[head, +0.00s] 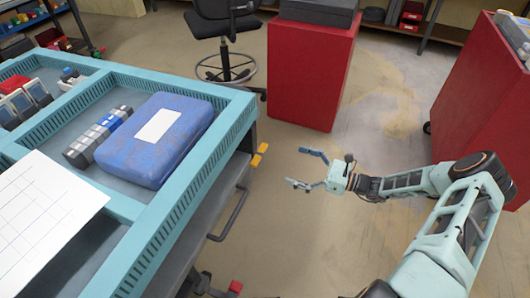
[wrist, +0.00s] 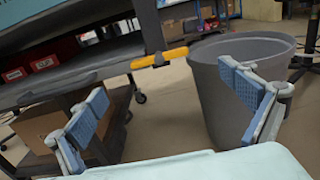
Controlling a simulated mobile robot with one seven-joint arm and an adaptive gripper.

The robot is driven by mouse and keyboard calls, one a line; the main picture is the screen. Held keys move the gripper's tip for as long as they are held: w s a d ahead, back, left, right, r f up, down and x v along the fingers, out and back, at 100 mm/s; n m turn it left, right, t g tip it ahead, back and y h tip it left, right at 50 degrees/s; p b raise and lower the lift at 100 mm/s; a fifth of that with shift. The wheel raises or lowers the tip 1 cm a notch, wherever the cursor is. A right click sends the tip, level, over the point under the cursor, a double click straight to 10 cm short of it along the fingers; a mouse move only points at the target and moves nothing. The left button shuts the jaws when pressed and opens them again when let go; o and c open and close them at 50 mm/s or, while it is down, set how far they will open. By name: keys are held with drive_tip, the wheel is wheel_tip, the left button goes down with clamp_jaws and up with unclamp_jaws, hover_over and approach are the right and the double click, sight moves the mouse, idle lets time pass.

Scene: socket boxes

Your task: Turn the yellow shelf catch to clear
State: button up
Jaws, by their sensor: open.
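The yellow shelf catch (head: 257,160) sticks out from the edge of the teal-topped cart, at its right corner, in the head view. A second small yellow piece (head: 262,148) shows just beyond it. In the wrist view the catch (wrist: 160,58) is a yellow bar lying roughly level across a dark upright post. My gripper (head: 306,170) is open and empty, to the right of the catch and apart from it. In the wrist view the blue-padded fingers of my gripper (wrist: 164,86) are spread wide, with the catch ahead between them and slightly above the fingertips.
The cart's teal rim (head: 170,225) holds a blue case (head: 165,160). A dark handle (head: 232,215) juts from the cart below the catch. In the wrist view a grey bin (wrist: 208,95) stands close behind the right finger. A red cabinet (head: 310,75) stands beyond.

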sight(262, 155)
drive_tip(key=x, duration=1)
drive_tip(key=shift+a, duration=0.2)
drive_tip(key=shift+c, duration=0.3)
drive_tip(key=c, duration=1.1)
